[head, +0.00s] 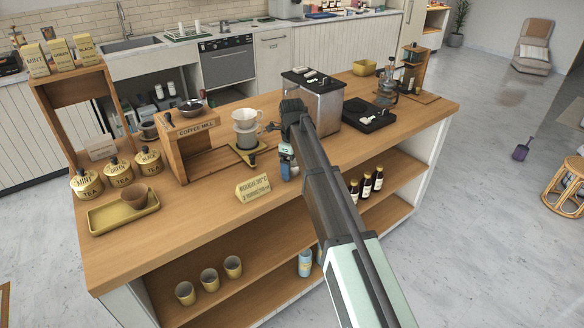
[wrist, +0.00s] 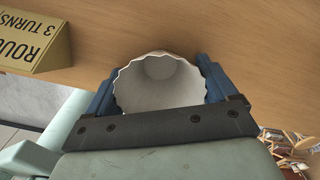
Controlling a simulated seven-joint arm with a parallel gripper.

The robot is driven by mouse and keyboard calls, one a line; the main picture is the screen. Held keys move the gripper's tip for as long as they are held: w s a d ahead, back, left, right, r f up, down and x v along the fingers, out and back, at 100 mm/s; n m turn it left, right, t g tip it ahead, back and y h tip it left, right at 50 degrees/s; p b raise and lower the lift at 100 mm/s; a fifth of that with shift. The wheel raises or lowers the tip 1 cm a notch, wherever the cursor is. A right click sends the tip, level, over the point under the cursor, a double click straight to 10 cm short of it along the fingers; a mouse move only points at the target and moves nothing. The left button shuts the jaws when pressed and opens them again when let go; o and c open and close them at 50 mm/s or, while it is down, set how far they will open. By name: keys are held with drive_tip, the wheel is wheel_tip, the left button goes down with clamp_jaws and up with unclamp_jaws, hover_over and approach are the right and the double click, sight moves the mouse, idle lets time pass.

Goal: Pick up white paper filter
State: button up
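The white paper filter (wrist: 160,85) shows in the wrist view as a fluted cup with its open mouth facing the camera. It sits between the two blue fingers of my gripper (wrist: 160,88), one finger close along each side. I cannot tell whether the fingers press on it or only stand around it. The lower edge of the filter is hidden behind the gripper's dark crossbar. In the head view my gripper (head: 287,163) is at the counter's front edge, right of the yellow sign, and the filter is mostly hidden there.
The yellow sign (head: 253,188) stands just left of my gripper and also shows in the wrist view (wrist: 35,40). A white dripper (head: 245,119) on its stand and the wooden coffee mill (head: 196,140) are behind. A black scale (head: 369,115) lies to the right.

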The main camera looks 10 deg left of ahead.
drive_tip(key=c, duration=0.5)
